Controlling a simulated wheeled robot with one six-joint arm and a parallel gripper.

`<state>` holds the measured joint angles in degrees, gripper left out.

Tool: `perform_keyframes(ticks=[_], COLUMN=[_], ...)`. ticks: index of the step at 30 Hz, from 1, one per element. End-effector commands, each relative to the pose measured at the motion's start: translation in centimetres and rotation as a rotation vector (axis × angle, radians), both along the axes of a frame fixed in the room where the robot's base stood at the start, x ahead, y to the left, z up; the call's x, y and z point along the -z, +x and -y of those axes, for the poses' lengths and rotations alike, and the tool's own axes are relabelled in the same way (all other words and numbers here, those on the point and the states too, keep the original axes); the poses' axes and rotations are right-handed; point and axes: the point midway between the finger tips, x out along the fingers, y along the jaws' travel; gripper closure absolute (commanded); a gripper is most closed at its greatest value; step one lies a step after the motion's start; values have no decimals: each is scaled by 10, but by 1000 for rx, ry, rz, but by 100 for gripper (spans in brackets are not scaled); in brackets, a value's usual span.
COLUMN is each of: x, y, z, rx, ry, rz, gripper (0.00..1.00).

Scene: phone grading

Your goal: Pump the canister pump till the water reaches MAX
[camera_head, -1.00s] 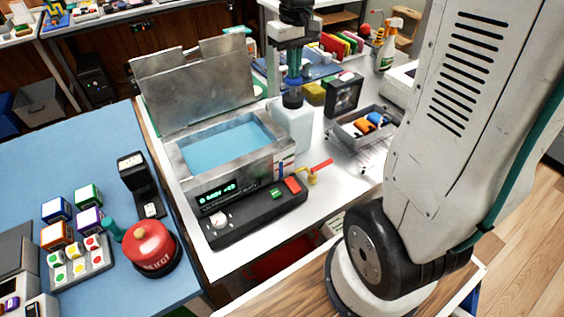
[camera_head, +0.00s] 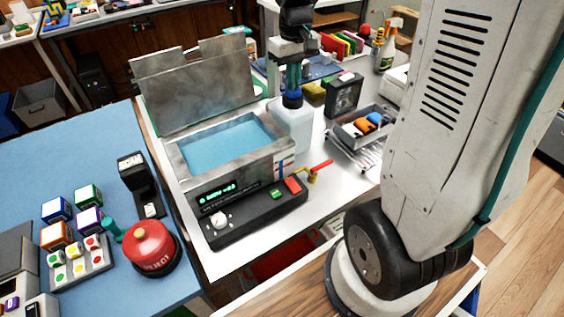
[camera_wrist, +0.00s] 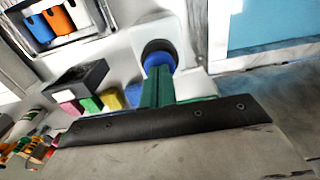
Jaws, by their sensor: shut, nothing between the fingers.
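The canister pump (camera_head: 292,127) is a pale white canister standing right of the metal tank. Its dark pump top lies under my gripper (camera_head: 292,98), and its black round top also shows in the wrist view (camera_wrist: 159,50). My gripper is shut and empty, pointing down, with its fingertips at the pump top; whether they touch cannot be told. The open metal tank (camera_head: 185,172) holds blue water (camera_head: 222,146) below its rim. A small strip with red and blue marks (camera_head: 284,167) is on the tank's front right; its lettering is too small to read.
A black control panel (camera_head: 250,212) with a green display stands before the tank. A red-handled valve (camera_head: 315,172) is at its right. A grey bin of coloured items (camera_head: 362,128) and a black box (camera_head: 343,95) stand right of the canister. A red button (camera_head: 151,246) is on the blue table.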

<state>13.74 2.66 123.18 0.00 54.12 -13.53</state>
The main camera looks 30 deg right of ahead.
Motion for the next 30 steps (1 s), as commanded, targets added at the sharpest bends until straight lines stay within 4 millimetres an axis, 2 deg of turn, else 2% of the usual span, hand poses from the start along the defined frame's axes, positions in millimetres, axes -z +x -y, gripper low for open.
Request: perform_keyframes(ticks=[8, 30], x=[-1, -60], y=[-1, 0], z=[0, 0], rx=[0, 0], ry=[1, 0], rz=[-3, 1], gripper=[100, 100])
